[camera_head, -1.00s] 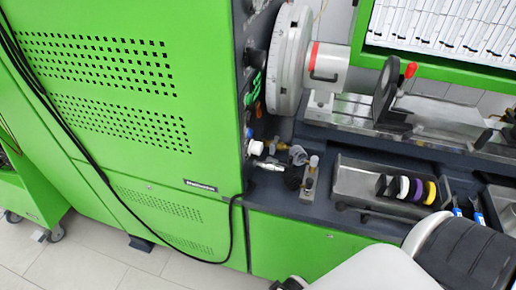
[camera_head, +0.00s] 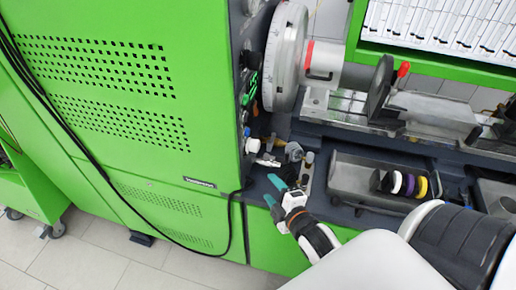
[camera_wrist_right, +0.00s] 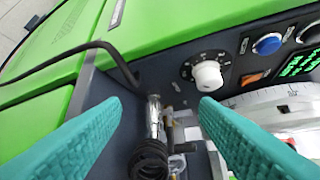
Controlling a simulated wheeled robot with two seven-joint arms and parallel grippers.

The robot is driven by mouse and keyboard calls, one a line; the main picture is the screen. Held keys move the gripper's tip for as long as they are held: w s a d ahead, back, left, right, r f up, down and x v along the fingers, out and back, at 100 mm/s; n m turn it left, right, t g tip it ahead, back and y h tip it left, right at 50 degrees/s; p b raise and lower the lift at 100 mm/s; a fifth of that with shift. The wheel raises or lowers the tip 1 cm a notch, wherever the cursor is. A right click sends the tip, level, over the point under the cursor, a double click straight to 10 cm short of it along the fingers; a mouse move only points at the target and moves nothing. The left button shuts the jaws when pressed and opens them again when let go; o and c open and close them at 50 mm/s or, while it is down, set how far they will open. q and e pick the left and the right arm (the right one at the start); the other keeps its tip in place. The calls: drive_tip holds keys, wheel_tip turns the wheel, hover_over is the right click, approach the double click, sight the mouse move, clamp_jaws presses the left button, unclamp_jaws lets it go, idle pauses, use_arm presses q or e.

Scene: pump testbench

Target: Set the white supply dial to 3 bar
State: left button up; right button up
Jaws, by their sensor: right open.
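The white supply dial (camera_wrist_right: 208,75) is a white knob on a dark round scale on the dark panel, in the right wrist view. It lies ahead of and between my fingertips, which are apart from it. In the head view the white dial (camera_head: 252,146) shows small at the edge of the green cabinet. My right gripper (camera_head: 273,190) is open and empty, low in front of the bench, below and right of the dial. Its teal fingers (camera_wrist_right: 160,105) frame the wrist view. The dial's setting is too small to read. My left gripper is not in view.
Brass and metal fittings with a black coiled hose (camera_wrist_right: 150,160) stand below the dial. A blue button (camera_wrist_right: 267,44) and an orange switch (camera_wrist_right: 253,78) sit beside it. A black cable (camera_wrist_right: 125,65) hangs nearby. A metal tray (camera_head: 350,180) with coloured rings lies right on the bench.

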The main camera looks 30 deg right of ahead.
sight(253, 146)
drive_tip(key=w+d+r+n+t+p, duration=0.1)
drive_tip(key=w+r+n+t, duration=0.1)
drive_tip(key=w, duration=0.4)
drive_tip(key=w+d+r+n+t+p, duration=0.1)
drive_tip(key=w+d+r+n+t, duration=0.1)
drive_tip(key=w, duration=0.4)
drive_tip(key=shift+n+p, duration=0.4)
drive_tip(key=shift+n, duration=0.2)
drive_tip(key=shift+s, duration=0.1)
